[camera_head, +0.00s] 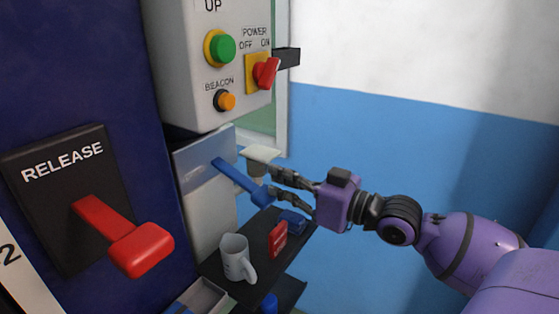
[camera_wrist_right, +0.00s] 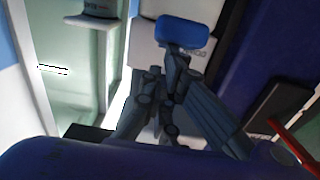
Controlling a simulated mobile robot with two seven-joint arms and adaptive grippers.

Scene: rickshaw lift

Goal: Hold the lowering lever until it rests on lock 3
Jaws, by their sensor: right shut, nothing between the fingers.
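A blue lever (camera_head: 238,180) sticks out from a grey plate under the control box in the head view. Its blue end knob also shows in the right wrist view (camera_wrist_right: 182,32). I take it for the lowering lever; its plate label is not readable. My right gripper (camera_head: 276,187) is shut and empty, with its fingertips right by the lever's knob. In the wrist view the fingertips overlap the knob's lower edge; I cannot tell if they touch. Lock 3 is not seen. My left gripper is not in view.
A red RELEASE lever (camera_head: 125,238) stands on a black plate at left. The control box (camera_head: 190,75) has a green button, an orange beacon button and a red power switch. Below the lever, a dark shelf holds a mug (camera_head: 236,257) and a red item (camera_head: 278,239).

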